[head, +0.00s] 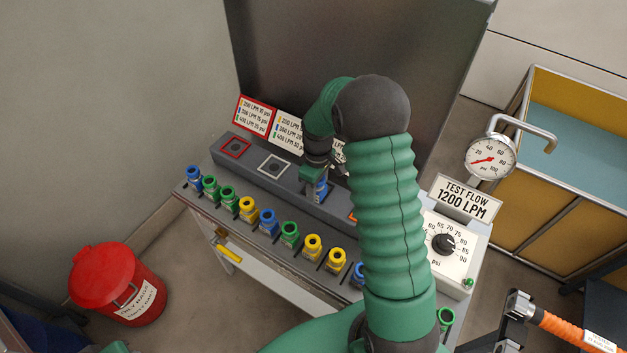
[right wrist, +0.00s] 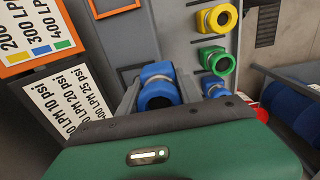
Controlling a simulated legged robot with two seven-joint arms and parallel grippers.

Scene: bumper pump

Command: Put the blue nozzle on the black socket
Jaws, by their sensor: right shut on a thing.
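My right gripper (head: 322,178) is shut on a blue nozzle (head: 320,190) over the dark raised ledge of the bench. In the right wrist view the blue nozzle (right wrist: 157,88) sits between the fingers (right wrist: 155,90), its open end toward the camera. In the head view a red-framed socket (head: 235,148) and a white-framed socket (head: 275,165) lie left of the gripper. An orange-framed one (head: 353,215) is partly behind my arm. My left gripper is not in view.
Several blue, green and yellow nozzles (head: 248,208) stand along the front of the bench. Signs (head: 256,114) stand behind the ledge. A test flow box (head: 448,245) and a gauge (head: 490,158) are on the right. A red bin (head: 118,285) stands on the floor.

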